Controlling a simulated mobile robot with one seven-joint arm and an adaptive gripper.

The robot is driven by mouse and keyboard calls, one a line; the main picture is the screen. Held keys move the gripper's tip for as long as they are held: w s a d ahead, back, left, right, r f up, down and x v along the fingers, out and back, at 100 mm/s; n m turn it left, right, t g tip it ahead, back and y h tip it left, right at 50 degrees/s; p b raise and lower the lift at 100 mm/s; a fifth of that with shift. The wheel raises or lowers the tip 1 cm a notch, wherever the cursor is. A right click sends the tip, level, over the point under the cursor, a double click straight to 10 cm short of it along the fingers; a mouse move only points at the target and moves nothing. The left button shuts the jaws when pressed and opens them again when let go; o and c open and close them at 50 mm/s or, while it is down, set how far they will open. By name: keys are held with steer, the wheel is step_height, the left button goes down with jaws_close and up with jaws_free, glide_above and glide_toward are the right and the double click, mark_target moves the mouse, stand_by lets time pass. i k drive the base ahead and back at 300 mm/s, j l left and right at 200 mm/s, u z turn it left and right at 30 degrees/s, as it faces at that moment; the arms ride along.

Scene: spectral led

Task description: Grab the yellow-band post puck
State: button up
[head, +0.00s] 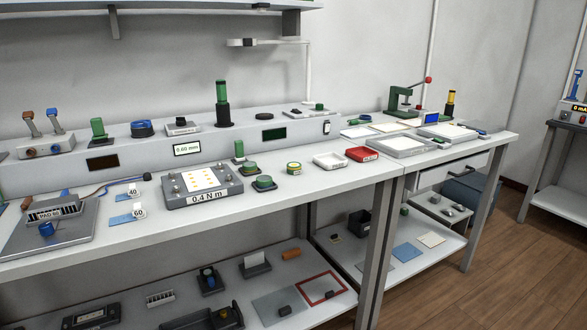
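A small round puck with a yellow band (294,168) sits on the light bench top (330,184), right of the two green pucks and left of the white tray. It looks like the yellow-band post puck, though its details are small. A green puck (264,182) and another green puck (248,168) sit on dark bases to its left. My gripper is not in view, and nothing visible touches the yellow-band puck.
A white tray (329,161) and a red box (362,154) stand to the right. A grey plate fixture (201,186) labelled 0.4 N m is to the left. A green post (239,149) stands behind the pucks.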

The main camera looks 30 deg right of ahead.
mark_target(294, 168)
steer(key=l+z, duration=0.1)
steer(key=l, duration=0.3)
steer(key=i+l+z, duration=0.1)
steer(key=l, duration=0.3)
steer(key=i+l+z, duration=0.1)
steer(key=l, duration=0.3)
steer(key=i+l+z, duration=0.15)
steer(key=l, duration=0.25)
steer(key=i+l+z, duration=0.1)
steer(key=l, duration=0.3)
steer(key=i, duration=0.05)
